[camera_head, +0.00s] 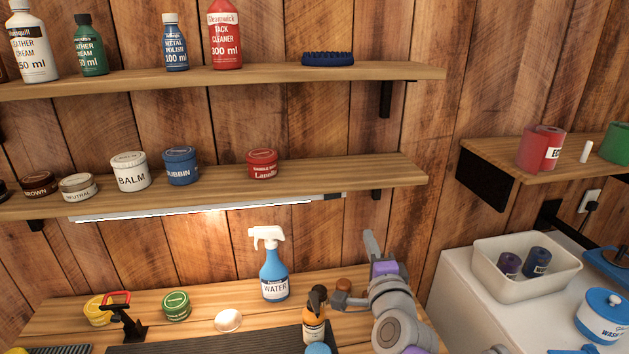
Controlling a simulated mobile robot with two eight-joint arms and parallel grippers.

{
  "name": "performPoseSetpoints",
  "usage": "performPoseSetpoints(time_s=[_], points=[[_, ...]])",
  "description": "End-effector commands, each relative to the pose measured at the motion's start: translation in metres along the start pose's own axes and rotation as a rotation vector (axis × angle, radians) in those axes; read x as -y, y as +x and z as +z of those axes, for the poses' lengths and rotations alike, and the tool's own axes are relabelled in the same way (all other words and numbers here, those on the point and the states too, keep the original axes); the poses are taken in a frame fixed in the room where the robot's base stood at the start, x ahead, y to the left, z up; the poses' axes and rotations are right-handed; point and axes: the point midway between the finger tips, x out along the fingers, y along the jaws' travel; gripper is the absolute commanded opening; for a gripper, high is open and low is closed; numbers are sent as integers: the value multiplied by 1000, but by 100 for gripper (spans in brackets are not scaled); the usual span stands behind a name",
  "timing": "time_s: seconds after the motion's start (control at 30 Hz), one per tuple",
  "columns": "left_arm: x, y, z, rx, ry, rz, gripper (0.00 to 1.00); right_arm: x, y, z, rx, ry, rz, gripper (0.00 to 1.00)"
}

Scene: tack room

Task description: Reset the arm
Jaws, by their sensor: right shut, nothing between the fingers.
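My right arm comes up from the bottom right, grey with purple parts. Its gripper (371,244) points up and away over the workbench, right of the blue water spray bottle (274,277). It is shut and holds nothing. An amber bottle with a dark top (313,322) stands just left of the arm. My left gripper is not in view.
Wooden shelves (330,183) with tins and bottles run above the bench (220,296). A white bin (490,281) with two dark rolls and a blue-lidded tub (602,316) stand on the white surface at right. A green tin (176,306) is on the bench's left part.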

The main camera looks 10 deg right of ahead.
Motion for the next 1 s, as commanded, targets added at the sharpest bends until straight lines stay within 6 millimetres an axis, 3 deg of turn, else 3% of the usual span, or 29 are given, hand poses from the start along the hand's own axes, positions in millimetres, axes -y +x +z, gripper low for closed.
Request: performPoseSetpoints(time_s=[0.13, 0.27, 0.4, 0.5, 0.6, 0.7, 1.0], points=[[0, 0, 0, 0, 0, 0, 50, -41, -29, 24, 138, -259, 125, 0], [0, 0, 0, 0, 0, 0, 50, -114, -83, 42, 354, -655, 314, 0], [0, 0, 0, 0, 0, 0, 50, -188, -149, 38, 586, -1028, 506, 0], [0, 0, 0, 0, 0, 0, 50, -227, -189, 25, 724, -1218, 617, 0], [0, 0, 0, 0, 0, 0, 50, -251, -218, 13, 825, -1340, 697, 0], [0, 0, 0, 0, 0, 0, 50, -262, -234, 6, 883, -1402, 741, 0], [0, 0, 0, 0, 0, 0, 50, -266, -239, 4, 902, -1422, 756, 0]])
